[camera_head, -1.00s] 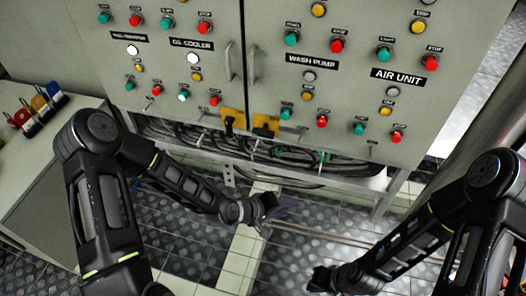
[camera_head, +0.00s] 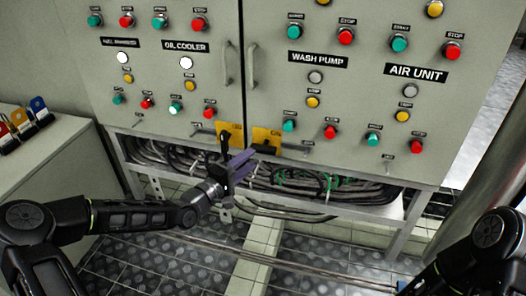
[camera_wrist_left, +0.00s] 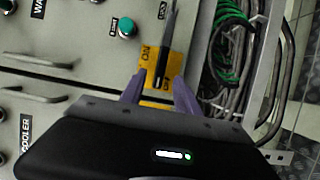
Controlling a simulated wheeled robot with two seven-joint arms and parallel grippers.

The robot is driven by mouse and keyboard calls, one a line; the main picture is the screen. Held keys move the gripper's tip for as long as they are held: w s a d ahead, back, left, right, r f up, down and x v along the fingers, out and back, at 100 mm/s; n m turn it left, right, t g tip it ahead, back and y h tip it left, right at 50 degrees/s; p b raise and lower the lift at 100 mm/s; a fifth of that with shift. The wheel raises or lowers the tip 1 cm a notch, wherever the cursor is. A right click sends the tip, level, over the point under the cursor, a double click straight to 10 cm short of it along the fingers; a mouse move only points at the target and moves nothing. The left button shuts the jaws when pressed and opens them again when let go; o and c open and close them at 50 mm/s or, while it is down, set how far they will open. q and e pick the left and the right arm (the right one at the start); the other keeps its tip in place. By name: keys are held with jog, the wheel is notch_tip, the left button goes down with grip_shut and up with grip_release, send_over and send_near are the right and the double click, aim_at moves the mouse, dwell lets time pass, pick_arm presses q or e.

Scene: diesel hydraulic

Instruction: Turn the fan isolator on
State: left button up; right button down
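Two yellow isolator plates with black handles sit at the cabinet's lower edge, a left one (camera_head: 236,129) and a right one (camera_head: 268,134). Their name labels are too small to read, so I cannot tell which is the fan isolator. My left gripper (camera_head: 243,166) is just below and in front of them, with its purple fingers pointing up. In the left wrist view, its fingers (camera_wrist_left: 158,88) are apart, with a black handle tip (camera_wrist_left: 158,83) showing between them before the right yellow plate (camera_wrist_left: 153,60). Contact is unclear. My right gripper is mostly below the picture edge.
The grey cabinet (camera_head: 300,100) carries rows of green, red and yellow buttons and small toggles. Cables (camera_head: 310,180) fill the opening below. A pipe (camera_head: 300,263) crosses the floor. A side bench (camera_head: 60,150) with coloured items stands at left.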

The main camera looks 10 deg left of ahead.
aim_at(261, 152)
pick_arm(q)
jog(key=b+x, duration=0.2)
jog(key=x, duration=0.4)
jog(key=shift+w+d+f, duration=0.15)
jog(key=shift+w+d, duration=0.25)
jog(key=shift+w, duration=0.35)
grip_shut()
